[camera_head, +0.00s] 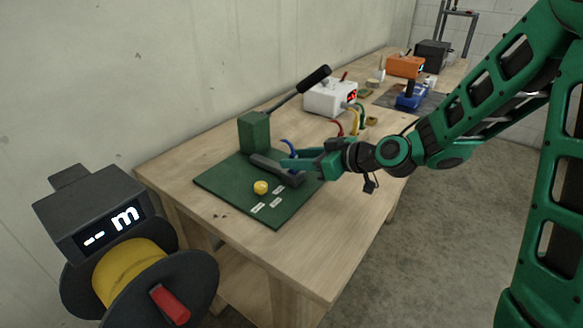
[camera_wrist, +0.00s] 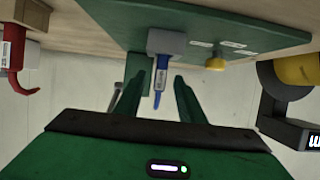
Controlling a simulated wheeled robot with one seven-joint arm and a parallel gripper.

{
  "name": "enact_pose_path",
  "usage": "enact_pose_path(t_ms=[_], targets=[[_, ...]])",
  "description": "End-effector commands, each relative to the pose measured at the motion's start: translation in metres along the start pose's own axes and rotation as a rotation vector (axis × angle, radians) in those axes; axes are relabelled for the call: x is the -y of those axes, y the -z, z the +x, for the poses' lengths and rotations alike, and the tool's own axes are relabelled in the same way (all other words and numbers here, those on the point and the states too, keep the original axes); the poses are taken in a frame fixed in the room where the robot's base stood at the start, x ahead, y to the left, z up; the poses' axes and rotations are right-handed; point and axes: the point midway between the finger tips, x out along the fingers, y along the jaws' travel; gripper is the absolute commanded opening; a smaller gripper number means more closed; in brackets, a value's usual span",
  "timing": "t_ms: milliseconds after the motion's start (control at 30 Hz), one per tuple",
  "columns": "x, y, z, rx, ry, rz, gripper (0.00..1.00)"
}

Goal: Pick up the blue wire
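The blue wire (camera_head: 289,148) stands up from a dark grey block (camera_head: 263,164) on a green board (camera_head: 217,181). In the wrist view the blue wire (camera_wrist: 159,80) has a white label and comes out of the grey block (camera_wrist: 167,41). My gripper (camera_head: 287,163) is over the board, beside the wire. In the wrist view its two fingers (camera_wrist: 158,85) are open, and the wire shows between them. I cannot tell whether either finger touches it.
A green press with a black handle (camera_head: 255,131) stands behind the block. A yellow knob (camera_head: 261,187) is on the board. A white box (camera_head: 328,97) with red, yellow and green wires is farther back. A wire spool (camera_head: 130,270) is at the front left. The table's front edge is clear.

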Motion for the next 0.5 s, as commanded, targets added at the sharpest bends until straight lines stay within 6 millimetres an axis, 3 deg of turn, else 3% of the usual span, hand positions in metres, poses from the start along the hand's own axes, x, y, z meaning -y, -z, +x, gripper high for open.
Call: enact_pose_path(t_ms=[167, 500], targets=[[0.000, 0.000, 0.010, 0.001, 0.001, 0.001, 0.36], [-0.002, 0.004, 0.052, 0.001, 0.001, 0.001, 0.36]])
